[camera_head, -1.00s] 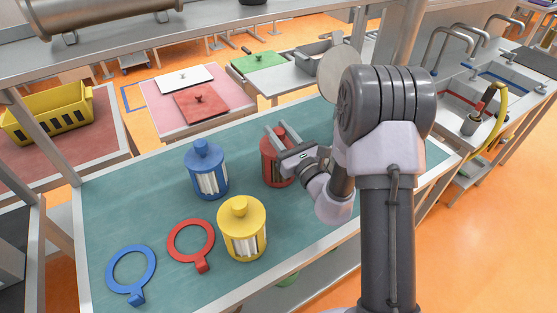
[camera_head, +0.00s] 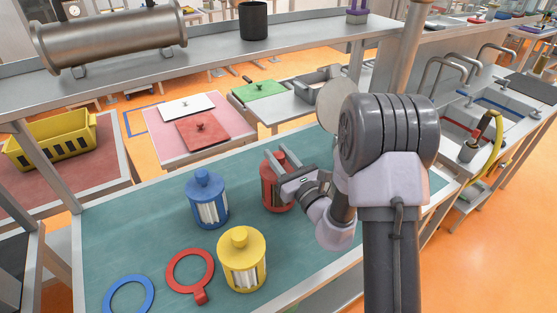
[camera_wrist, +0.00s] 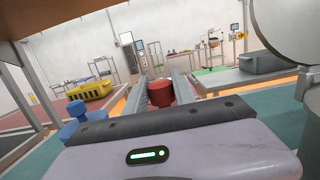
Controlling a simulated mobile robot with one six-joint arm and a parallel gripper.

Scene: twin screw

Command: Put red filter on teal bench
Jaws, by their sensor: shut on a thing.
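The red filter (camera_head: 270,190) is a canister with a red cap and dark, ribbed sides, upright at the teal bench (camera_head: 140,228). My gripper (camera_head: 277,163) is shut on its upper part, with one finger on either side. In the wrist view the red cap (camera_wrist: 160,92) shows between the two fingers (camera_wrist: 160,88). The filter's base is at the bench surface in the head view; I cannot tell whether it touches. My gripper and wrist hide part of its right side.
A blue filter (camera_head: 206,200) and a yellow filter (camera_head: 241,262) stand on the bench, left and front-left of the red one. A red ring tool (camera_head: 172,278) and a blue ring tool (camera_head: 108,299) lie at the front left. A metal shelf (camera_head: 215,58) runs behind. Bench space between them is clear.

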